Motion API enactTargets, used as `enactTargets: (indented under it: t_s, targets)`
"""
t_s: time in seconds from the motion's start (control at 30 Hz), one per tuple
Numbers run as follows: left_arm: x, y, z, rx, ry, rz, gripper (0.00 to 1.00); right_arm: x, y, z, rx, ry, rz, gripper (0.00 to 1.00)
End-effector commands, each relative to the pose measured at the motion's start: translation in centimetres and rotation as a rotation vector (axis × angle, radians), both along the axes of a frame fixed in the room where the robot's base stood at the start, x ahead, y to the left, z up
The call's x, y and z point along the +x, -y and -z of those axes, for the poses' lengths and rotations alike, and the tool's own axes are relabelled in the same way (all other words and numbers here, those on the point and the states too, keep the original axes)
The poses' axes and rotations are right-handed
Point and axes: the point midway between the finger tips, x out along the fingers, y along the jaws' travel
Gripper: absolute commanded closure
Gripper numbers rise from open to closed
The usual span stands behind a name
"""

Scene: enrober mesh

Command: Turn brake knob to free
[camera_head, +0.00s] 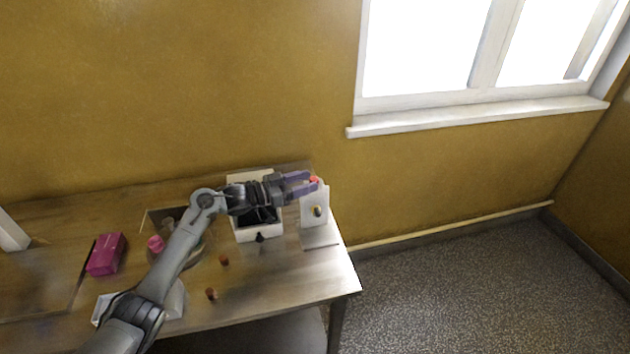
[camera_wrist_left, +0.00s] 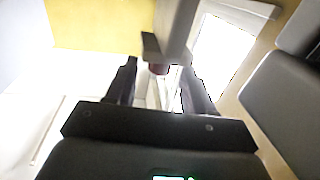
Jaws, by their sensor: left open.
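A white upright panel (camera_head: 309,208) stands at the right end of the table. A small red knob (camera_head: 314,180) shows at its top, and a dark round part with a yellowish edge (camera_head: 318,211) sits lower on its face. I cannot tell for certain which one is the brake knob. My left gripper (camera_head: 306,184) is open at the panel's top, with its purple-grey fingers beside the red knob. In the left wrist view the red knob (camera_wrist_left: 158,69) shows between the spread fingers, beyond the gripper (camera_wrist_left: 160,88); contact cannot be told. My right gripper is out of view.
A white box-like unit with a dark opening (camera_head: 258,233) stands left of the panel, partly behind my left arm. A magenta box (camera_head: 106,254), a pink item (camera_head: 156,243) and small brown pieces (camera_head: 211,294) are on the table (camera_head: 270,285). Floor right of the table is clear.

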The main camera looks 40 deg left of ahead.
Motion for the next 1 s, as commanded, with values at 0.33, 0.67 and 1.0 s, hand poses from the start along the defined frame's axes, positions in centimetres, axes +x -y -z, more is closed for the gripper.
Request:
enactTargets:
  t_s: [0.33, 0.67, 1.0]
  targets:
    - [2.7, 1.5, 0.0, 0.000, 0.000, 0.001, 0.47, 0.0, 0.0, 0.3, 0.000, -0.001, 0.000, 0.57]
    - [2.8, 1.6, 0.0, 0.000, -0.001, 0.000, 0.49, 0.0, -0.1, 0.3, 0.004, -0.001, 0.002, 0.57]
    - [2.8, 1.6, 0.0, 0.001, 0.000, 0.000, 0.96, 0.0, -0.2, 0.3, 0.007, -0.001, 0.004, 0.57]
